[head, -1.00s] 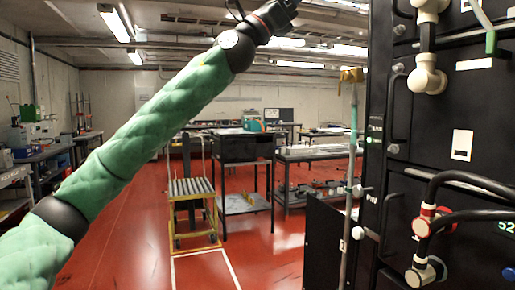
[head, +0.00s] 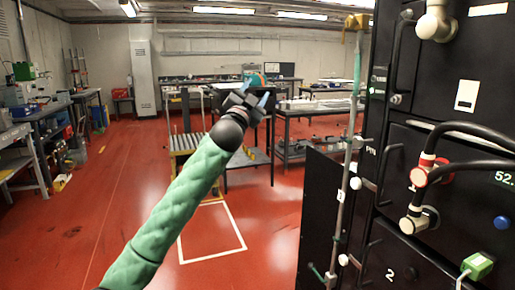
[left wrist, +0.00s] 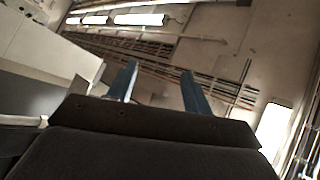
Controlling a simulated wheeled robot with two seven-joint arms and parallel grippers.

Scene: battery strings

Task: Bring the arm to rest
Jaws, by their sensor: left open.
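My left arm in its green sleeve rises from the bottom of the head view. Its left gripper (head: 258,99) points up and away, in front of the benches in the room. In the left wrist view the two blue fingers of this gripper (left wrist: 158,85) stand apart with nothing between them. Behind them is the ceiling with pipes and lights. The gripper touches nothing that I can see. My right gripper is not in view.
A black battery cabinet (head: 462,98) with hoses and connectors fills the right side. A pole (head: 347,170) stands at its left edge. A yellow-framed cart (head: 183,141) and a dark bench stand beyond the gripper. The red floor (head: 90,215) at left is clear.

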